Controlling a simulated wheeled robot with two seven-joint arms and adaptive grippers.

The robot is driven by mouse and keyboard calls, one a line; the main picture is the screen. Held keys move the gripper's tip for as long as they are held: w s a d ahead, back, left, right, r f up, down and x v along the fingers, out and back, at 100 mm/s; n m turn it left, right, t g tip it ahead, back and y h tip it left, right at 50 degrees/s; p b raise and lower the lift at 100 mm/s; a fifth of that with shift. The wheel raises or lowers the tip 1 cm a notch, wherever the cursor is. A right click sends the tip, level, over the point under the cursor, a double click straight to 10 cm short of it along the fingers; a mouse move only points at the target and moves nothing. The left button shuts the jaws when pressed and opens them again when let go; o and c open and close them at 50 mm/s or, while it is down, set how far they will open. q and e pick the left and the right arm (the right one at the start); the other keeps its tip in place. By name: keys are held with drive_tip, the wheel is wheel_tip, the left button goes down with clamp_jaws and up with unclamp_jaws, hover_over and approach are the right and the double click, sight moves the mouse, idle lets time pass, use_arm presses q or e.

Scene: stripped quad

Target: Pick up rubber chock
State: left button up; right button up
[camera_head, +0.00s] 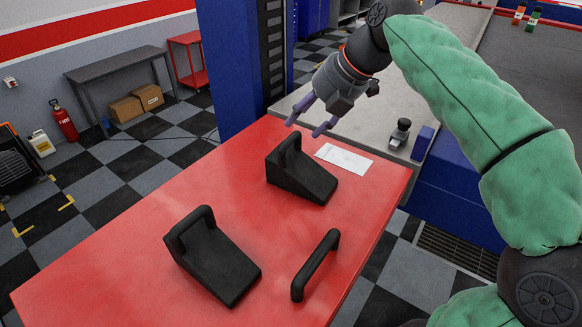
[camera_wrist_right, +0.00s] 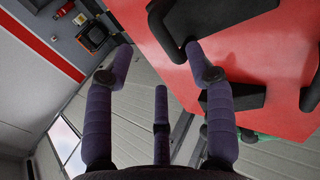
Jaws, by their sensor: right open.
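Two black wedge-shaped rubber chocks with loop handles sit on a red tabletop (camera_head: 120,268). The far chock (camera_head: 305,178) is near the table's back edge, and the near chock (camera_head: 215,262) is toward the front left. My right gripper (camera_head: 304,127) is open and empty, above and just behind the far chock's handle, apart from it. In the right wrist view its spread purple fingers (camera_wrist_right: 158,60) hold nothing. That view shows black chock shapes on the red top, one at the upper edge (camera_wrist_right: 210,22) and one partly hidden behind a finger (camera_wrist_right: 240,97). My left gripper is out of view.
A black bar handle (camera_head: 314,265) is at the table's right side. A white card (camera_head: 343,158) lies beside the far chock. A blue post (camera_head: 235,60) stands behind the table. A grey bench with a small dark device (camera_head: 399,133) and a blue block (camera_head: 423,143) adjoins it.

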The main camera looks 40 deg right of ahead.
sight(291, 136)
drive_tip(key=x, duration=0.2)
drive_tip(key=shift+w+a+f, duration=0.1)
drive_tip(key=shift+w+f, duration=0.1)
drive_tip(key=p+x, duration=0.1)
drive_tip(key=x, duration=0.3)
drive_tip(key=shift+s+a+f, duration=0.1)
drive_tip(key=shift+a+f, duration=0.1)
drive_tip(key=shift+f, duration=0.05)
drive_tip(key=shift+w+f, duration=0.25)
drive_tip(key=shift+f, duration=0.05)
drive_tip(key=shift+s+r, duration=0.1)
clamp_jaws()
